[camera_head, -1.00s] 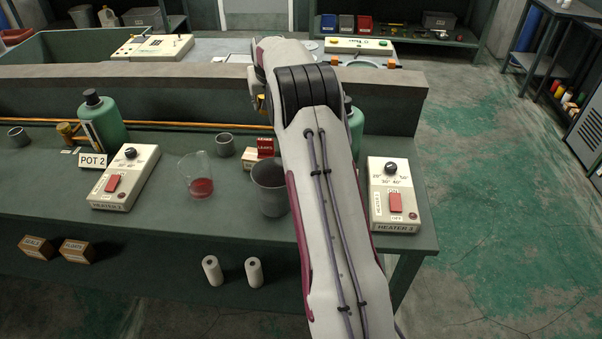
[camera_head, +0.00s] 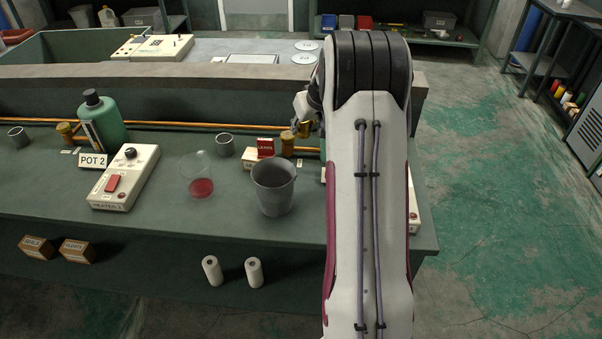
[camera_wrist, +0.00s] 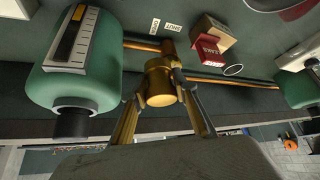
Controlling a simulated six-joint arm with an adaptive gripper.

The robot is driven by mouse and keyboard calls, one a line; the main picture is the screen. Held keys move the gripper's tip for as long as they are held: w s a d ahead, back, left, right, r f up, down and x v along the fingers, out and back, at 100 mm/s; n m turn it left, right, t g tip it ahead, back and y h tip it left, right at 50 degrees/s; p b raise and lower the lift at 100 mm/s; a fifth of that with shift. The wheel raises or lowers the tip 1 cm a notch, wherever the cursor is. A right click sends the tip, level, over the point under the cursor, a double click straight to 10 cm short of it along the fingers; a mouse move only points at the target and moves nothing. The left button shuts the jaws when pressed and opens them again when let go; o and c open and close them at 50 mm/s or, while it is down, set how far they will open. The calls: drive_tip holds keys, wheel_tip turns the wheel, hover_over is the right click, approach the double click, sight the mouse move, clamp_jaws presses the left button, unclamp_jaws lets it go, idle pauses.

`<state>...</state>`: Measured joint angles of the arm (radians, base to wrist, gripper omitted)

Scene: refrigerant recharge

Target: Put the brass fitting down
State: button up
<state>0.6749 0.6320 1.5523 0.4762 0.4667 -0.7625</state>
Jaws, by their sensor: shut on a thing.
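My gripper (camera_wrist: 162,108) is shut on the brass fitting (camera_wrist: 159,84), a short cylinder gripped between its two fingers in the wrist view. In the head view the held fitting shows as a small gold piece (camera_head: 304,129) just left of my arm, below the wrist. A similar brass piece (camera_head: 287,143) stands on the copper pipe line just left of it; it also shows behind the held fitting in the wrist view (camera_wrist: 168,47). I cannot tell whether the two touch. Most of my gripper is hidden behind my arm in the head view.
A green bottle (camera_wrist: 82,58) stands close to my gripper in the wrist view. A red box (camera_head: 265,147), a grey bucket (camera_head: 273,190) and a glass beaker (camera_head: 199,178) stand on the bench. A heater box (camera_head: 125,178) is further left. Bare bench (camera_head: 250,230) lies in front.

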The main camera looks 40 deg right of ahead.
drive_tip(key=shift+s+a+f+n, duration=0.3)
drive_tip(key=shift+s+a+f, duration=0.2)
drive_tip(key=shift+s, duration=0.05)
drive_tip(key=shift+s+a+f+n+y, duration=0.25)
drive_tip(key=shift+a+f+n+y, duration=0.35)
drive_tip(key=shift+f+n+y, duration=0.45)
drive_tip(key=shift+r+n, duration=0.2)
drive_tip(key=shift+n, duration=0.05)
drive_tip(key=shift+f, duration=3.1)
drive_tip(key=shift+f, duration=1.9)
